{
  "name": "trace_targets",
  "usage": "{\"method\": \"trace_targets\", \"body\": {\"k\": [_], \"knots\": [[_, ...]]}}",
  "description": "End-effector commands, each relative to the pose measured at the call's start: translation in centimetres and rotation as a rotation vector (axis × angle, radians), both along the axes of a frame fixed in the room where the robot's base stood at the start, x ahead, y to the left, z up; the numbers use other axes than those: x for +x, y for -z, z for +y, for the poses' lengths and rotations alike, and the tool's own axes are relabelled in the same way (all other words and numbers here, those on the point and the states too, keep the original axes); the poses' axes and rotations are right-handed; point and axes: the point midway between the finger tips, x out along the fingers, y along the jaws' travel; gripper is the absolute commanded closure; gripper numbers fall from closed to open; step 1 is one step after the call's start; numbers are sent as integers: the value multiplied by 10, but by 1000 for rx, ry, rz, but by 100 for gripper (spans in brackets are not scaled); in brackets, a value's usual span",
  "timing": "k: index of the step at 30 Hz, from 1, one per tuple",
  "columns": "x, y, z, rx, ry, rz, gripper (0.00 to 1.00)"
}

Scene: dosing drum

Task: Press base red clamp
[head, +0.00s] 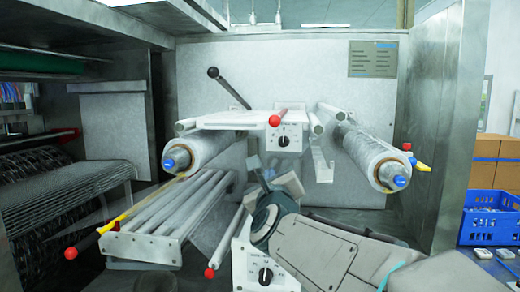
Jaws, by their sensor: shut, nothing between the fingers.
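Red-knobbed levers stand on the machine. A lower red clamp knob (209,273) sits on a rod at the left of the lower white dial box (262,268). Another red knob (70,253) is at the lower left, on a rod by the lower roller bank. An upper red knob (275,120) is on the upper white dial box (288,138). I cannot tell for sure which is the base one. My gripper (264,180) is shut and empty, between the two dial boxes, above and right of the lower knob and apart from it. My wrist partly hides the gripper and lower box.
A black-knobbed lever (228,86) rises behind. Metal side walls flank the space. A blue crate (490,215) is outside at right.

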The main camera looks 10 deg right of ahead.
Motion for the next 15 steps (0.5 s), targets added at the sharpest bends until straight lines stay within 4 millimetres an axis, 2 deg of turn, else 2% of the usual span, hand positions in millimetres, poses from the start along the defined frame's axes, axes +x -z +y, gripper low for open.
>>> {"method": "trace_targets", "body": {"k": [3, 6, 15], "knots": [[4, -7, -9, 183, 47, -98, 100], [5, -11, -13, 268, 66, -145, 100], [5, -14, -16, 305, 75, -166, 100]]}}
